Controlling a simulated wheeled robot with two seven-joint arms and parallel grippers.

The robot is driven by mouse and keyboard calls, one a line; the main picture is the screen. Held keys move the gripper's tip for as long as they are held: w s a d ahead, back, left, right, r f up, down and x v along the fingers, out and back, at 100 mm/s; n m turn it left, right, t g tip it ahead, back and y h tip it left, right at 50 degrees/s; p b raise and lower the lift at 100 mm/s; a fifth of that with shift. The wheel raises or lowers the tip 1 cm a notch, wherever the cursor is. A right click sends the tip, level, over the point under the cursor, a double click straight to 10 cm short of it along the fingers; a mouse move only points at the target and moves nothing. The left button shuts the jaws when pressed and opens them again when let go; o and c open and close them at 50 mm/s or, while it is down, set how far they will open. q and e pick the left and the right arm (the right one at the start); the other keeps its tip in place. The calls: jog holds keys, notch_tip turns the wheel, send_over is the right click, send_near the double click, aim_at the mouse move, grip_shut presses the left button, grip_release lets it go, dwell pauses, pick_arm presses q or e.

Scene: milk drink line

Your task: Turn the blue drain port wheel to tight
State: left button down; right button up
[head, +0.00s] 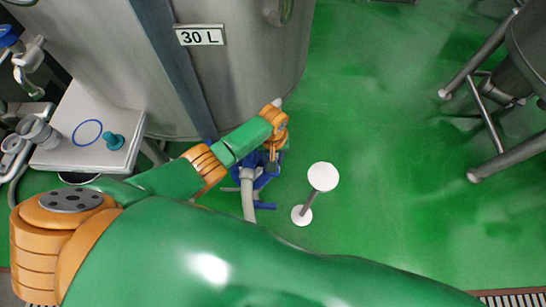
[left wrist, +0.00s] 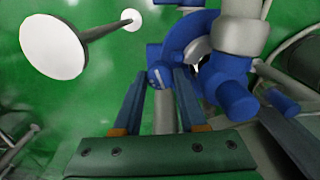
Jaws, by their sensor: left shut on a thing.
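The blue drain port wheel (left wrist: 182,38) is in the upper middle of the left wrist view, a curved blue rim beside other blue and grey valve parts. In the head view the blue drain port parts (head: 264,180) show below the steel tank, partly covered by my arm. My left gripper (left wrist: 160,76) is at the wheel, its two fingers on either side of a blue piece of it, shut on it. In the head view the left gripper (head: 272,158) points down at these blue parts. How far the wheel is turned cannot be told. My right gripper is not in view.
A white round-topped stand (head: 323,176) is close on the right. A grey hose (head: 248,200) runs down from the port.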

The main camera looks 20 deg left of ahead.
pick_arm(q)
jog(key=m, duration=0.5)
jog(key=shift+m+p, duration=0.3)
jog(key=shift+p, duration=0.1)
jog(key=m, duration=1)
jog(key=shift+m, duration=0.4)
jog(key=m, duration=0.5)
jog(key=shift+m, duration=0.4)
jog(key=c, duration=0.8)
grip_release()
jog(key=shift+o, duration=0.2)
